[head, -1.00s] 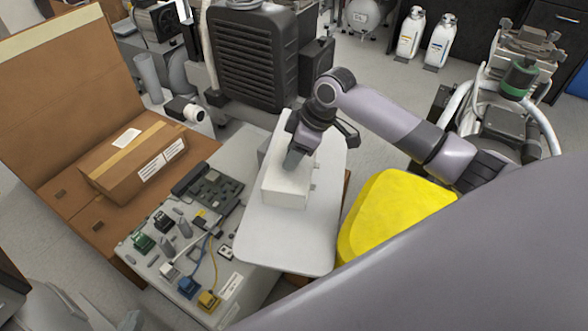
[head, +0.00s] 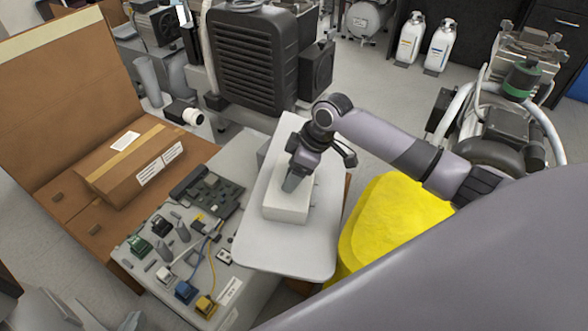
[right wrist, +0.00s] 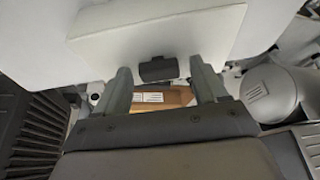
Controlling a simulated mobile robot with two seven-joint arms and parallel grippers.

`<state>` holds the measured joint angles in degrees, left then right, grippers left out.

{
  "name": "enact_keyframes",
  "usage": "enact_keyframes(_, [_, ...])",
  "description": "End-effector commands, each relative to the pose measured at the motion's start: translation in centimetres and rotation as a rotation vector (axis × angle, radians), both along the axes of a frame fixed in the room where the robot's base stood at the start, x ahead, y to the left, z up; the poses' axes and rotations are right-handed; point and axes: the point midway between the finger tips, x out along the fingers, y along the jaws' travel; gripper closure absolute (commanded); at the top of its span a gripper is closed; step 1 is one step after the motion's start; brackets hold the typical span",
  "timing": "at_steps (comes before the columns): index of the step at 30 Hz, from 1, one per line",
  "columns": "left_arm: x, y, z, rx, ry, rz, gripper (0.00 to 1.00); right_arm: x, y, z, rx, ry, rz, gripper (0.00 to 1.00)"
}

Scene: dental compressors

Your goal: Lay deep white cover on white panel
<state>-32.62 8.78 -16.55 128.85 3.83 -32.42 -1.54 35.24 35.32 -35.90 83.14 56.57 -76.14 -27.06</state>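The deep white cover (head: 290,212) is a white box lying over the pale panel (head: 285,258) in the head view. I cannot tell whether it rests fully on it. In the right wrist view, my right gripper (right wrist: 158,68) has two grey fingers apart. A white box-like piece, likely the cover (right wrist: 160,30), is just beyond them. A dark block (right wrist: 157,68) shows between the fingertips, with gaps either side.
A board with small components and wires (head: 190,245) is left of the panel. A cardboard box (head: 135,165) lies farther left. A black ribbed compressor (head: 255,60) stands behind. A yellow object (head: 385,220) is on the right. White bottles (head: 410,38) stand on the floor.

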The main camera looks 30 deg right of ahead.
Motion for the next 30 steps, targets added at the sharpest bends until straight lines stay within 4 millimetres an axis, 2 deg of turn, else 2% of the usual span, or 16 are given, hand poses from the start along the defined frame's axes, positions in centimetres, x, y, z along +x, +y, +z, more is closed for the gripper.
enact_keyframes(4, [-0.1,0.1,-0.2,0.004,0.005,-0.002,1.00,0.0,-0.1,0.5,-0.001,-0.002,0.000,0.28])
enact_keyframes(7, [-0.1,0.3,0.3,0.021,0.003,0.000,1.00,-0.3,-0.5,1.8,-0.002,-0.002,-0.001,0.28])
enact_keyframes(10, [-0.4,0.9,0.7,0.055,-0.002,0.008,1.00,-0.7,-1.1,3.8,-0.002,-0.004,-0.001,0.28])
enact_keyframes(15, [-0.8,1.6,0.3,0.059,0.031,0.026,1.00,-1.7,-2.2,7.3,-0.001,-0.003,0.000,0.28])
enact_keyframes(21, [-1.0,2.3,0.2,0.062,0.048,0.043,1.00,-2.5,-3.1,10.3,-0.001,-0.002,0.000,0.28])
enact_keyframes(30, [-1.2,2.6,-0.5,0.064,0.064,0.050,1.00,-2.9,-3.6,11.4,0.001,0.001,0.000,0.28])
